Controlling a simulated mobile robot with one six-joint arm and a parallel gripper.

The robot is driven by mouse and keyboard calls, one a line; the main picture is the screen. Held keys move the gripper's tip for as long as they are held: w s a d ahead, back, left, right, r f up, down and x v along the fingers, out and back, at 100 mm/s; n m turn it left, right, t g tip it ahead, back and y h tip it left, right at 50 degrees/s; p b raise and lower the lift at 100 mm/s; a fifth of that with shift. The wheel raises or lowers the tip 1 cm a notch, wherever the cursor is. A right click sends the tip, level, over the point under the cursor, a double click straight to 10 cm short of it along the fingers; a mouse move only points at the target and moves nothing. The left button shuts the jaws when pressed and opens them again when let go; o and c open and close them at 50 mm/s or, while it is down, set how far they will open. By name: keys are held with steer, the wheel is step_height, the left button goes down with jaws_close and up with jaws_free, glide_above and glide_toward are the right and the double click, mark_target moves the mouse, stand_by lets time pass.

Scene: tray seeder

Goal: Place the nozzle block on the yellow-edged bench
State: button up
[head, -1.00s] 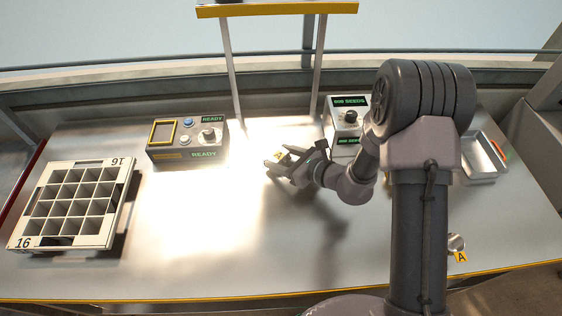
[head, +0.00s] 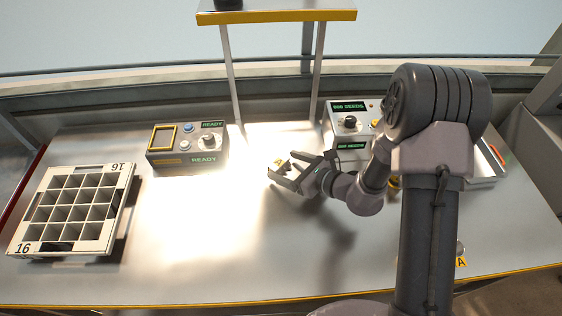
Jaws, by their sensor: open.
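A small block with a yellow "A" label (head: 279,162), which looks like the nozzle block, is at the middle of the steel bench (head: 180,280), whose front edge is yellow. My gripper (head: 284,173) is open at this block, low over the bench, with its fingers spread and pointing left. The fingers and glare hide much of the block, and I cannot tell whether they touch it. Another yellow "A" label (head: 461,262) lies near the front right edge, behind my arm.
A white compartment tray (head: 127,205) marked 16 is at left. A READY control box (head: 187,161) and a seed-counter box (head: 348,121) stand at the back. A yellow-edged shelf (head: 277,16) on posts rises behind. A metal tray (head: 484,181) is at right. The centre-left bench is clear.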

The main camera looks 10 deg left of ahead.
steer(key=p+v, duration=0.2)
steer(key=v, duration=0.7)
steer(key=shift+s+d, duration=0.1)
steer(key=shift+d, duration=0.05)
steer(key=shift+r, duration=0.4)
steer(key=s+a+r+n+g+h, duration=0.2)
steer(key=s+r+n+g, duration=0.4)
steer(key=s+r+n, duration=0.8)
steer(key=s+d+r+n+t+h, duration=0.2)
steer(key=d+r+n+h, duration=0.1)
steer(key=d, duration=0.3)
steer(key=s+d+r+n+t+h, duration=0.2)
steer(key=s+d+r+t+h, duration=0.1)
steer(key=d+r+h, duration=0.1)
steer(key=shift+s+d+r+n+h, duration=0.15)
steer(key=shift+d+r+n+h, duration=0.2)
steer(key=shift+d+r, duration=0.7)
steer(key=shift+d+f, duration=0.2)
